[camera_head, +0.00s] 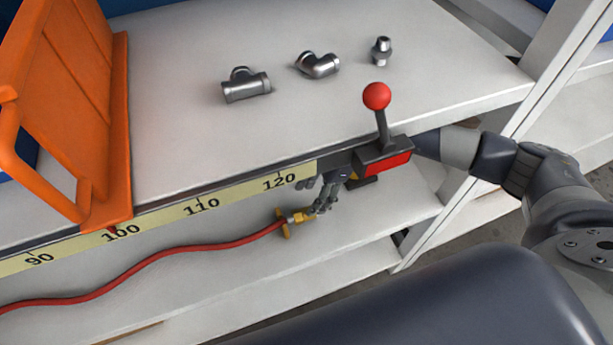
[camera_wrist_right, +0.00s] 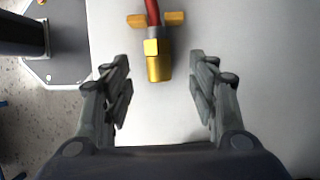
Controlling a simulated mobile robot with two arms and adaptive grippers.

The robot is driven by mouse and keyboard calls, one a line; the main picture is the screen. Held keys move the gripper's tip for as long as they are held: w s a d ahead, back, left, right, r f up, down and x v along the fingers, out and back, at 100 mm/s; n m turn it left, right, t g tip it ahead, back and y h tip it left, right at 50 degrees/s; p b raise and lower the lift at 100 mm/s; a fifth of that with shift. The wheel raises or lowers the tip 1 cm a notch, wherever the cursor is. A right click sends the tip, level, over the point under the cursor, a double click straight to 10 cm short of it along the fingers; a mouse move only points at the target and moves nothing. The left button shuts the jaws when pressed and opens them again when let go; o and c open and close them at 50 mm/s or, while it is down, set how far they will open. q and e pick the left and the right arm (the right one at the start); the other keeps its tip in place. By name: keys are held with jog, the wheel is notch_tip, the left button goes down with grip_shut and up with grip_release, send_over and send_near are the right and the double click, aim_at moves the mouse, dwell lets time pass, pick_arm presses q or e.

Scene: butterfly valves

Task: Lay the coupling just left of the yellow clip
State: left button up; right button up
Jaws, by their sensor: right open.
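The coupling (camera_head: 299,217) is a brass fitting with a grey collar and two yellow wings on the end of a red hose (camera_head: 150,263); it lies on the lower shelf. In the right wrist view the coupling (camera_wrist_right: 157,62) points toward my right gripper (camera_wrist_right: 160,82), which is open and empty. The coupling's end lies between the fingertips, with space on both sides. In the head view my right gripper (camera_head: 318,196) is partly hidden behind a lever unit. A small yellow patch (camera_head: 352,177) shows beside it; I cannot tell whether it is the yellow clip. My left gripper is out of view.
The lever unit (camera_head: 384,160) with a red ball knob (camera_head: 376,95) overhangs at the upper shelf's front edge. A ruler strip (camera_head: 202,207) runs along that edge. Several metal pipe fittings (camera_head: 246,86) and an orange bracket (camera_head: 80,100) stand on the upper shelf. A white post (camera_head: 470,150) rises at right.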

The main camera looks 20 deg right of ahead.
aim_at(302, 212)
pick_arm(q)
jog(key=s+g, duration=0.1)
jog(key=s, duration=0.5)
pick_arm(e)
jog(key=x, duration=0.4)
jog(key=shift+s+a+f+p, duration=0.25)
jog(key=shift+f+p, duration=0.05)
jog(key=shift+p, duration=0.05)
jog(key=shift+x, duration=1.15)
jog(key=c, duration=1.2)
grip_shut()
jog(key=shift+o, duration=0.7)
grip_release()
jog(key=shift+c, duration=0.6)
jog(key=shift+w+r+p, duration=0.1)
jog(key=shift+r+p, duration=0.6)
jog(key=shift+r, duration=0.3)
jog(key=shift+r+p, duration=1.25)
jog(key=shift+r, duration=0.9)
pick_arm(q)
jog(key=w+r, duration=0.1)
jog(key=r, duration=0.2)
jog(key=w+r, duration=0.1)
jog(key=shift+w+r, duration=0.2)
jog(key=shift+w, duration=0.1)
